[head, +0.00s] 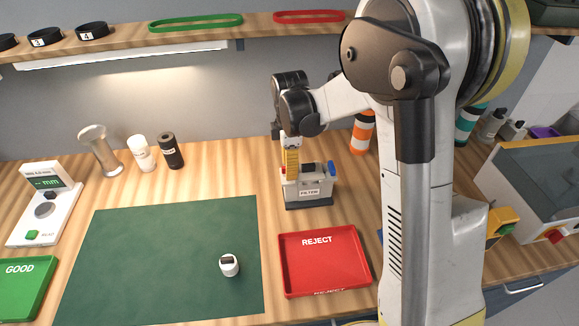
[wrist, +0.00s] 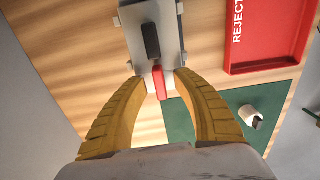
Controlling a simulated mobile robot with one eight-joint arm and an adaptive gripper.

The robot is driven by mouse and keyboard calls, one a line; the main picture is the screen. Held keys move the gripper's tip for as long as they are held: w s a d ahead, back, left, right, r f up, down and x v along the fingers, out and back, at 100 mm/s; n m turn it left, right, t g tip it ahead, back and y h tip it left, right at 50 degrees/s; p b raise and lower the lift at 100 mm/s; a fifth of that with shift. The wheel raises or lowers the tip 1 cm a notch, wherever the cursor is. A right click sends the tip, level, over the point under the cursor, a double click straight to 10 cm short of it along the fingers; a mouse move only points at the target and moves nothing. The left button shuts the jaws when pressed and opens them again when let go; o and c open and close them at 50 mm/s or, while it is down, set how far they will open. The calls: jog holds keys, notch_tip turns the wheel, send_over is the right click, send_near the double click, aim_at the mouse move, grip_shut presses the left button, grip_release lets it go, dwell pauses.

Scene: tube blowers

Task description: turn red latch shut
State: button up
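The grey filter unit (head: 309,192), labelled FILTER, stands upright at the back of the bench. Its red latch (head: 283,170) is at its left end and its blue latch (head: 331,168) at its right end. My gripper (head: 291,172) points down at the left end of the unit. In the wrist view, my gripper's yellow fingers (wrist: 157,77) are spread, with the red latch (wrist: 159,83) between the fingertips and gaps on both sides. The latch sticks out from the unit's end (wrist: 140,15), beside a black bar (wrist: 151,41) on top.
A red REJECT tray (head: 330,286) lies in front of the unit. A green mat (head: 150,260) with a small white part (head: 229,265) lies to the left. An orange-striped bottle (head: 362,133) stands behind right. A shelf (head: 120,40) runs above.

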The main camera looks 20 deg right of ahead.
notch_tip(320, 180, up, 12)
dwell(0.6)
jog(key=shift+s, duration=0.1)
jog(key=s+f+m+t+b, duration=0.1)
jog(key=s+m+t+b, duration=0.1)
jog(key=s+m, duration=0.6)
jog(key=s+a+f+m+t+b, duration=0.1)
jog(key=s+f+m+t+b, duration=0.1)
jog(key=s+m+t, duration=0.3)
jog(key=s+m+b, duration=0.1)
jog(key=s+m, duration=0.2)
jog(key=s, duration=0.4)
jog(key=shift+s+a+f, duration=0.15)
jog(key=shift+s, duration=0.25)
dwell(1.0)
